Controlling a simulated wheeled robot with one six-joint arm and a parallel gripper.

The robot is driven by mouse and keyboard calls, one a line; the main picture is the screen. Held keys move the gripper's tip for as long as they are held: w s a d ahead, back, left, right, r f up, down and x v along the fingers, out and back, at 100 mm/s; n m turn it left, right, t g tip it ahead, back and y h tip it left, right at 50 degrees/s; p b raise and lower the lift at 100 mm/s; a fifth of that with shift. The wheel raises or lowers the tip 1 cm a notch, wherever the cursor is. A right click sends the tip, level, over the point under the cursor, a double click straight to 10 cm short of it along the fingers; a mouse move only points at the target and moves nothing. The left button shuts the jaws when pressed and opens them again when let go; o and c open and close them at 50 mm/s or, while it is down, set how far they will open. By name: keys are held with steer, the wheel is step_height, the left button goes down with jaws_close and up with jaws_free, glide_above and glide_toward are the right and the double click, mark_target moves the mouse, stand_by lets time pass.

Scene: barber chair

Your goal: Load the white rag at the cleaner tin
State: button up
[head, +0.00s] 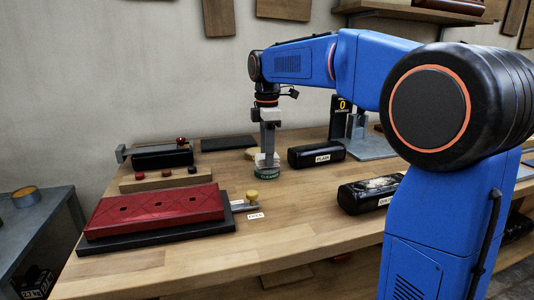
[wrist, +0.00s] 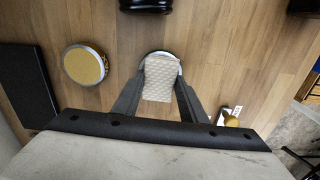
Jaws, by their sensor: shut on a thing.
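The cleaner tin (head: 268,173) is a short round tin with a dark green label, standing on the wooden bench in the head view. My gripper (head: 268,150) points straight down above it. The white rag (wrist: 158,80) is a pale quilted cloth between the two fingers in the wrist view, and my gripper is shut on it. The rag lies over the round tin mouth in that view and hides most of it. I cannot tell whether the rag touches the tin.
A round tin with a yellow top (wrist: 86,65) stands nearby. A yellow knob (head: 252,195) on a metal piece is in front of the cleaner tin. Black rolls (head: 316,154) lie to the right. A red padded panel (head: 155,210) lies left. The bench front is clear.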

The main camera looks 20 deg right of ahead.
steer(key=shift+f, duration=0.6)
stand_by(1.5)
steer(key=shift+r, duration=3.55)
